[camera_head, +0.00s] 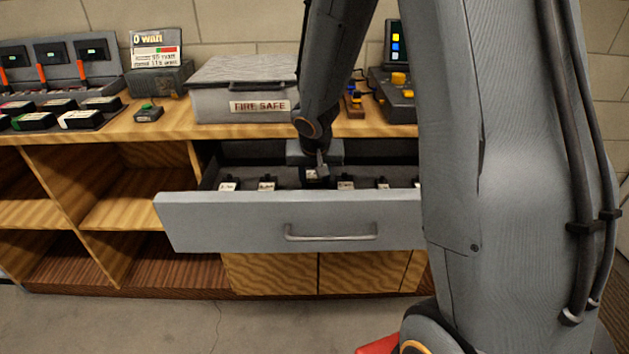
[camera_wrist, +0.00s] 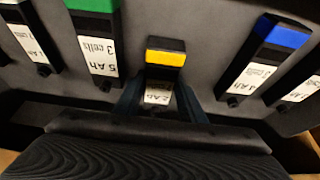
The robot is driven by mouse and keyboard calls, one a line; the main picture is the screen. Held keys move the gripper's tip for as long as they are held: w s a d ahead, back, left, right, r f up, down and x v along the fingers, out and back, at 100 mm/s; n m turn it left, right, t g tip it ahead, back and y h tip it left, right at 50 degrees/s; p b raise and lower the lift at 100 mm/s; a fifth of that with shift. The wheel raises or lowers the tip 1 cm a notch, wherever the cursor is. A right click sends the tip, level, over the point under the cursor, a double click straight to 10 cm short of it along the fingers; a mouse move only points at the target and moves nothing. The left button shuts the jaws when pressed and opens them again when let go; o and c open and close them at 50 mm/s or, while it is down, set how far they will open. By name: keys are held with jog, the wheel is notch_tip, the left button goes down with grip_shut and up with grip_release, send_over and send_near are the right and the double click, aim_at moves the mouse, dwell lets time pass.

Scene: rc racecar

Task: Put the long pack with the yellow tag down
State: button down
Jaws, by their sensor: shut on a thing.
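The pack with the yellow tag (camera_wrist: 165,58) shows in the middle of the wrist view, dark with a white label at its near end. My gripper (camera_wrist: 159,98) is shut on it, one finger on each side of the label end. In the head view my gripper (camera_head: 316,172) reaches down into the open grey drawer (camera_head: 235,222). The pack's underside is hidden, so I cannot tell whether it touches the drawer floor.
In the wrist view a green-tagged pack (camera_wrist: 95,40) lies left of the held pack and a blue-tagged pack (camera_wrist: 263,60) lies right. A grey FIRE SAFE case (camera_head: 240,90) stands on the wooden bench (camera_head: 190,125) above the drawer. Open shelves (camera_head: 130,200) are at left.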

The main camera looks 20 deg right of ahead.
jog(key=shift+f, duration=0.1)
jog(key=c, duration=1.2)
grip_release()
jog(key=shift+o, duration=0.2)
jog(key=p+v, duration=0.2)
jog(key=v, duration=1)
jog(key=shift+p, duration=0.4)
